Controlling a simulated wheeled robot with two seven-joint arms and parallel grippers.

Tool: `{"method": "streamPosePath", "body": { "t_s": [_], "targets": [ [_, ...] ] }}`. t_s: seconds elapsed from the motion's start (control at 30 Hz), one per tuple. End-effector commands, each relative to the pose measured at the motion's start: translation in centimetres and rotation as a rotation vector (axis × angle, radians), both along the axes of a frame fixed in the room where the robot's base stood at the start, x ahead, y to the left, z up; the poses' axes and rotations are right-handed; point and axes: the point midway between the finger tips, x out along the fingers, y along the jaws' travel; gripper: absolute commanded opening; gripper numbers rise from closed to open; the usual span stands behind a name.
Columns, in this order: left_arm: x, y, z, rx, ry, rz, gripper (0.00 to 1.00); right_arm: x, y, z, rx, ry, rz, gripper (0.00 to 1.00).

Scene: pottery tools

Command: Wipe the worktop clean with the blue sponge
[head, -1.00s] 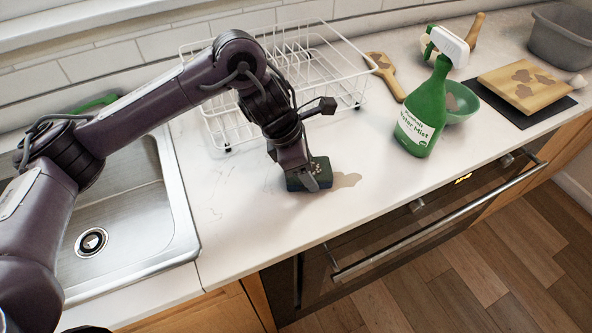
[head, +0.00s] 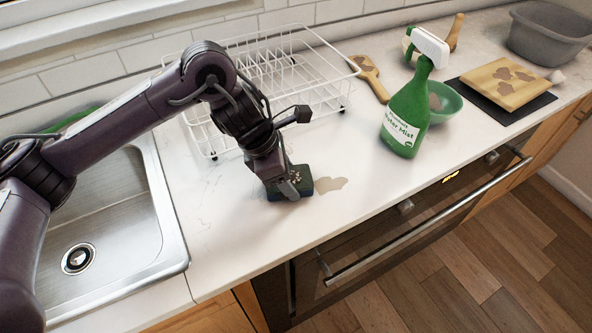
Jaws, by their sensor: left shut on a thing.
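The blue sponge (head: 305,183) looks dark blue-green with pale specks on top. It rests on the white worktop (head: 232,245), left of centre in the head view. My left gripper (head: 287,184) is shut on it from above and hides part of it. A brown stain (head: 329,185) lies on the worktop directly right of the sponge; the sponge may cover part of it. My right gripper is out of view.
A white wire dish rack (head: 325,85) stands behind my left arm, with the steel sink (head: 118,215) at left. A green spray bottle (head: 408,115), a green bowl (head: 446,103), a wooden paddle (head: 369,75), a stained wooden board (head: 505,82) and a grey tub (head: 548,35) stand to the right.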

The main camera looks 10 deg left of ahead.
Motion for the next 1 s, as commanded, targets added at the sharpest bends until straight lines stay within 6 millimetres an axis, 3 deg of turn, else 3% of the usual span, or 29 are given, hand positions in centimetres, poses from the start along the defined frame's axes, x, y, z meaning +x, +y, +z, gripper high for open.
{"method": "streamPosePath", "body": {
  "t_s": [0.47, 1.0],
  "targets": [
    [-0.5, 0.5, -0.3, 0.007, 0.007, -0.001, 0.47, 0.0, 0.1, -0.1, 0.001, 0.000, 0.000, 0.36],
    [-0.3, -4.4, -0.3, 0.002, 0.004, -0.003, 0.47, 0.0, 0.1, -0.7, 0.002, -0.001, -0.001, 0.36]
  ]
}}
